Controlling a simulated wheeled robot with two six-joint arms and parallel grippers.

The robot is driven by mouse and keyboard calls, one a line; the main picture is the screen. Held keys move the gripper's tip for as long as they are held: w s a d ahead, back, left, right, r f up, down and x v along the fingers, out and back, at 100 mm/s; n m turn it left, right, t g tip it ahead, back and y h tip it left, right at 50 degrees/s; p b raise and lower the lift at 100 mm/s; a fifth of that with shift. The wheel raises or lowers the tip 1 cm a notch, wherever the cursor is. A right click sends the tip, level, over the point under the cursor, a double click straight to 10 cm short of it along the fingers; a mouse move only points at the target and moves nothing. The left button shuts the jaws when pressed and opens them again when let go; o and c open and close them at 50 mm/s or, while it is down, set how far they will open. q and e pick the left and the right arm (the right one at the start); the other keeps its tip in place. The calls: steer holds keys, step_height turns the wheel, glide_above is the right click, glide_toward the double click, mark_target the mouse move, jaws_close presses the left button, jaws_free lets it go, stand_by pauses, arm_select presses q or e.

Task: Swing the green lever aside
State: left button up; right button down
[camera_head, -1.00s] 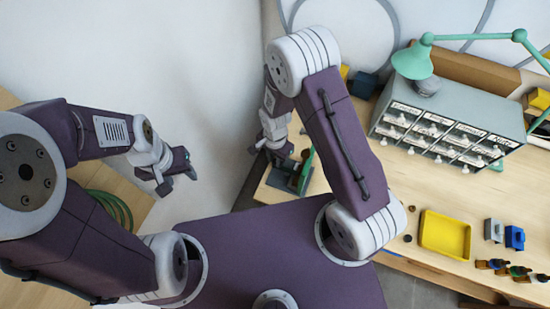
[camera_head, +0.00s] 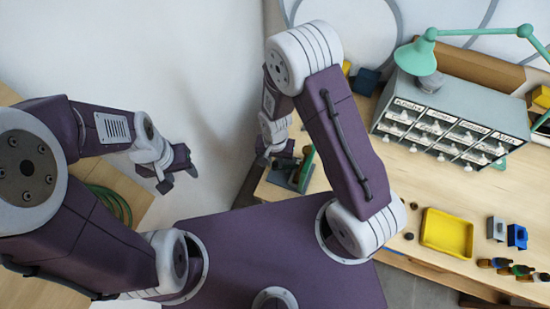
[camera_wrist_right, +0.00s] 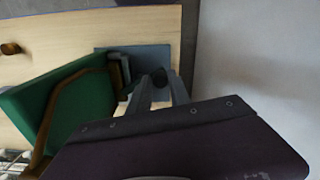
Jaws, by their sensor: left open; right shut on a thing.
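A green lever-like upright piece (camera_head: 305,168) stands on a small grey base (camera_head: 282,174) at the left end of the workbench. In the right wrist view the green piece (camera_wrist_right: 75,112) is large, with a brown edge, left of my fingers. My right gripper (camera_head: 270,157) is beside it, partly hidden by its own arm. In the right wrist view its two grey fingers (camera_wrist_right: 160,90) are shut on a small dark knob (camera_wrist_right: 159,76) above the grey base (camera_wrist_right: 150,57). How the knob joins the green piece is hidden. My left gripper (camera_head: 178,180) is open and empty, well left of the bench.
A grey drawer cabinet (camera_head: 458,110) stands at the back right, with a green lamp (camera_head: 418,58) over it. A yellow tray (camera_head: 447,233) and blue and grey blocks lie at the right front. A white wall (camera_wrist_right: 255,80) is close to my right gripper.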

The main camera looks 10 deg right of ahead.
steer(key=n, duration=0.2)
steer(key=s+n, duration=0.1)
steer(key=shift+s+d+n, duration=0.1)
steer(key=shift+s+n, duration=0.2)
steer(key=shift+n, duration=0.1)
steer(key=shift+s+d+n+b, duration=0.25)
steer(key=shift+s+n, duration=0.15)
steer(key=shift+n, duration=0.6)
steer(key=shift+s+d+n+b, duration=0.1)
steer(key=shift+s+n+b, duration=0.2)
steer(key=shift+n, duration=0.7)
steer(key=c, duration=1.2)
jaws_free()
step_height(320, 180, up, 9)
steer(key=shift+b, duration=0.4)
